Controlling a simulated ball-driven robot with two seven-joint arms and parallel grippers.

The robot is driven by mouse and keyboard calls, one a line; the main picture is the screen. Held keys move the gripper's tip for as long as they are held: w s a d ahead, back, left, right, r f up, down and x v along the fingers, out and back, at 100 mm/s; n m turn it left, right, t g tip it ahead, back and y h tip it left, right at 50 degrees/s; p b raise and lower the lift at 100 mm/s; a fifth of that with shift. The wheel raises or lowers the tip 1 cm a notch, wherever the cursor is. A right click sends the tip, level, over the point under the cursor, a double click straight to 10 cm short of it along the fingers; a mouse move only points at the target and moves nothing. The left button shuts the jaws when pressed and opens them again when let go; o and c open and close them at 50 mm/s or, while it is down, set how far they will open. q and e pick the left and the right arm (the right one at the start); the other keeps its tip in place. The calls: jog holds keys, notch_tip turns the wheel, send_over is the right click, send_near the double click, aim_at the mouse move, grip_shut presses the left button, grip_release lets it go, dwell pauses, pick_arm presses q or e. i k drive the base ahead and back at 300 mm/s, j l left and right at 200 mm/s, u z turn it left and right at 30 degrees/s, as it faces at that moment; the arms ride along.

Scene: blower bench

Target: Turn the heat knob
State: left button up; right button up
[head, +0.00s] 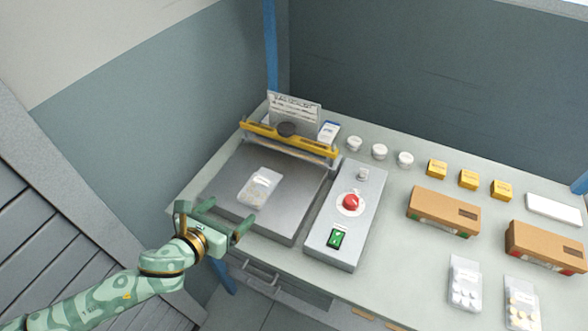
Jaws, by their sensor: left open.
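A grey control box (325,222) stands on the bench, right of the flat sealer plate. At its far end is a small pale knob (363,174), which looks like the heat knob; its pointer is too small to read. The box also carries a red button (351,202) on a white disc and a green switch (337,239). My left gripper (227,215) is open and empty at the front left edge of the bench, by the plate's near corner. It is well left of the control box and apart from the knob. My right gripper is out of view.
The sealer plate (222,184) bears a clear pouch (262,187); a yellow bar (290,139) with a dark round knob (287,129) spans its back. White jars (380,152), yellow boxes (468,179) and brown cartons (443,211) stand to the right.

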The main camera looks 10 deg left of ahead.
aim_at(350, 202)
jog(key=j+z, duration=0.15)
jog(key=z, duration=0.15)
jog(key=j+z, duration=0.15)
jog(key=z, duration=0.15)
jog(key=i+z, duration=0.1)
jog(key=z, duration=0.2)
jog(key=i+j+z, duration=0.1)
jog(key=z, duration=0.2)
